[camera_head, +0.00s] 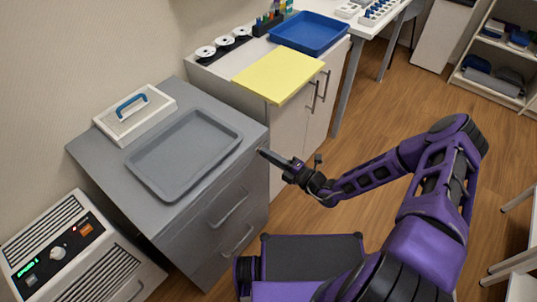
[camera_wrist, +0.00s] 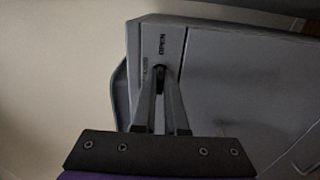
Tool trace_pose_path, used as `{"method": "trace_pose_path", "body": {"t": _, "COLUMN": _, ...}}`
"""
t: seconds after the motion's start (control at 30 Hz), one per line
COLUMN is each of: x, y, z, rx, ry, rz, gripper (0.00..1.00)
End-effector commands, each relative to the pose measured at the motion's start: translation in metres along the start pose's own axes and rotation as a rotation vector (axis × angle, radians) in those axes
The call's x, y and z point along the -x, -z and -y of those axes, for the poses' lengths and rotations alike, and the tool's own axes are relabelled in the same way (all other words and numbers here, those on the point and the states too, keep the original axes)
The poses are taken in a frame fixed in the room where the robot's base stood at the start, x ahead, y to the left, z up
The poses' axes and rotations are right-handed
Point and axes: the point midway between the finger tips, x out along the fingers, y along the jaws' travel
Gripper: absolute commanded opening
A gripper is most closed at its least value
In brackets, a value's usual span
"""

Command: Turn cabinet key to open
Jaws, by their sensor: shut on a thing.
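The grey cabinet (camera_head: 165,222) stands at the left in the head view, with a tray on its top and drawer handles on its front. My gripper (camera_head: 262,151) reaches its upper front corner from the right. In the wrist view the two fingers of my gripper (camera_wrist: 161,82) close on a small dark key (camera_wrist: 160,71) at the lock on the cabinet face (camera_wrist: 240,75). The word OPEN (camera_wrist: 162,44) is printed beside the lock. A second, fainter label lies near the left finger and I cannot read it. The fingers hide most of the key, so its angle is unclear.
A grey tray (camera_head: 185,155) and a white box with a blue handle (camera_head: 134,113) lie on the cabinet. A white cupboard (camera_head: 290,135) with a yellow board (camera_head: 278,75) stands beside it. A control unit (camera_head: 70,250) stands at lower left. Wooden floor (camera_head: 345,160) is open on the right.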

Motion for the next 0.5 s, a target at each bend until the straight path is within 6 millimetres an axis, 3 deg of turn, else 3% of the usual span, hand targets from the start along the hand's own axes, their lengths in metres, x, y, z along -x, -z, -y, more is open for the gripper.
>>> {"method": "trace_pose_path", "body": {"t": 0.03, "x": 0.0006, "y": 0.0001, "z": 0.0008, "rx": -0.002, "ry": 0.002, "rz": 0.001, "gripper": 0.00}}
{"method": "trace_pose_path", "body": {"t": 0.07, "x": 0.0006, "y": 0.0001, "z": 0.0008, "rx": -0.002, "ry": 0.002, "rz": 0.001, "gripper": 0.14}}
{"method": "trace_pose_path", "body": {"t": 0.2, "x": 0.0005, "y": 0.0001, "z": 0.0006, "rx": -0.001, "ry": 0.001, "rz": 0.001, "gripper": 0.39}}
{"method": "trace_pose_path", "body": {"t": 0.5, "x": 0.0009, "y": -0.0001, "z": 0.0002, "rx": 0.000, "ry": 0.001, "rz": 0.001, "gripper": 0.40}}
